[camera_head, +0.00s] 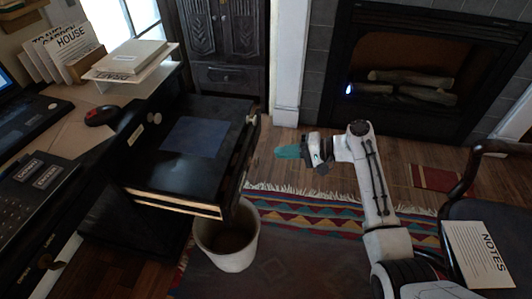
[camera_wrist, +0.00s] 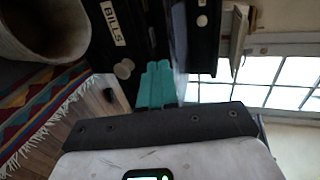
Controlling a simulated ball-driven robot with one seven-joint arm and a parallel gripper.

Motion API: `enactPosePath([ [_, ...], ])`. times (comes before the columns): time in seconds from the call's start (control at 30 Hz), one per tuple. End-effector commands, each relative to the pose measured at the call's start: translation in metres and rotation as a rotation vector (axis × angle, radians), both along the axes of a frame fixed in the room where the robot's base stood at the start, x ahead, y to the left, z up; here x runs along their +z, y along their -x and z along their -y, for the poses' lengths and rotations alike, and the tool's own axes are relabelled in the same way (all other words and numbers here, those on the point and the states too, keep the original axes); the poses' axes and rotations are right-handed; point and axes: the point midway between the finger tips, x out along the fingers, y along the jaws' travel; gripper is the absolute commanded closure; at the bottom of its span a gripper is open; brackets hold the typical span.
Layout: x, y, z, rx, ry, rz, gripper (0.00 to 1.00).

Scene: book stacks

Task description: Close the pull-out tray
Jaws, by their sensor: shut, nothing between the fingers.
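The pull-out tray (camera_head: 175,165) is black and sticks out to the right from the desk in the head view. A flat dark-blue item (camera_head: 195,136) lies on it. A pale knob (camera_head: 252,120) is on its right-hand front. My gripper (camera_head: 288,152) has teal fingers held together and empty. It points left toward the tray front, with a visible gap in the head view. In the wrist view, my gripper (camera_wrist: 154,85) is beside a dark front with a BILLS label (camera_wrist: 112,24) and a round knob (camera_wrist: 123,69). Whether the fingertips touch anything there is unclear.
A white bin (camera_head: 228,240) stands on the floor below the tray's front edge. A patterned rug (camera_head: 310,205) lies under my arm. A chair with a NOTES booklet (camera_head: 478,253) is at right. Desk items, including a mouse (camera_head: 100,115), are at left.

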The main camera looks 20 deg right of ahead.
Motion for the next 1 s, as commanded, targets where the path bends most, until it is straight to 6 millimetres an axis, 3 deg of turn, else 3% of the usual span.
enactPosePath([
  [0.47,-0.029,-0.05,-0.071,0.005,0.003,0.0,1.0],
  [0.6,-0.028,-0.062,-0.087,0.004,0.004,0.002,1.0],
  [1.0,-0.027,-0.073,-0.102,0.002,0.003,0.0,1.0],
])
